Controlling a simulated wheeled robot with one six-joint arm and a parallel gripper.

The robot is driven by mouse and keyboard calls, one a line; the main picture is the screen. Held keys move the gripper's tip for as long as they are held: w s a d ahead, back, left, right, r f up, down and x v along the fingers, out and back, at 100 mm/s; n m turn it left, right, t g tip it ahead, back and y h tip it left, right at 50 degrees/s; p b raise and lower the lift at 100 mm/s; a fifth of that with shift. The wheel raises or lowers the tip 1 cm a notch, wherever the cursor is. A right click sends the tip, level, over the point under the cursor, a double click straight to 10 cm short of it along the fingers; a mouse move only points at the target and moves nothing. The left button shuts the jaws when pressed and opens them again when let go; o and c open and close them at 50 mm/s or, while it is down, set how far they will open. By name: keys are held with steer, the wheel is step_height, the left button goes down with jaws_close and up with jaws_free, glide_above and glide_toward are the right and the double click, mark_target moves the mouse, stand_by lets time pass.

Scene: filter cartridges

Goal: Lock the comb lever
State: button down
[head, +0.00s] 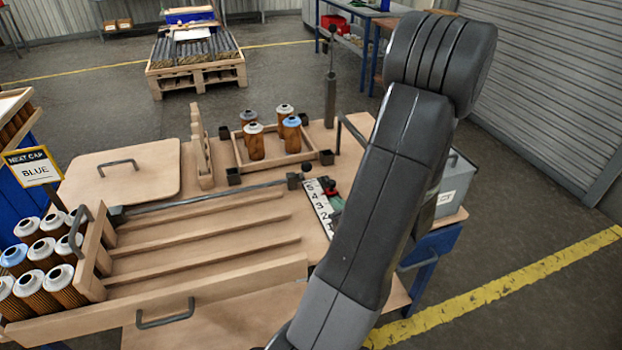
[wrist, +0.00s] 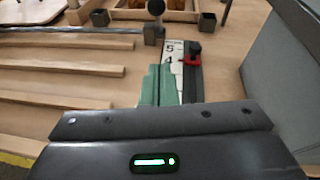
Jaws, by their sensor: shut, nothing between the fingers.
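A long grey bar (head: 215,195) runs along the back of the slotted wooden rack. At its right end are a dark block (head: 293,181) and a black ball knob (head: 307,167), which look like the comb lever. In the wrist view the knob (wrist: 155,7) stands on a short stem at the top. Whether it is locked I cannot tell. My gripper (wrist: 160,70) is shut and empty, its green fingertips together. It is over the numbered strip (head: 318,207), nearer than the knob and apart from it. In the head view my arm hides most of the gripper.
A red-and-black slider (wrist: 191,56) sits beside the strip. Behind are a tray (head: 268,165) of several cartridges and an upright toothed wooden piece (head: 201,150). A grey bin (head: 455,185) stands right of my arm. The rack's channels (head: 200,228) are empty; capped cartridges (head: 40,250) stand at left.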

stand_by(0.3)
steer(key=p+x, duration=0.1)
steer(key=x, duration=0.9)
steer(key=shift+a, duration=0.1)
steer(key=shift+w+a+r+p, duration=0.4)
steer(key=shift+w+r, duration=0.1)
steer(key=shift+w, duration=0.25)
steer(key=shift+w+a+r+p, duration=0.35)
steer(key=shift+w+r, duration=0.1)
steer(key=shift+w, duration=0.3)
steer(key=shift+r, duration=0.15)
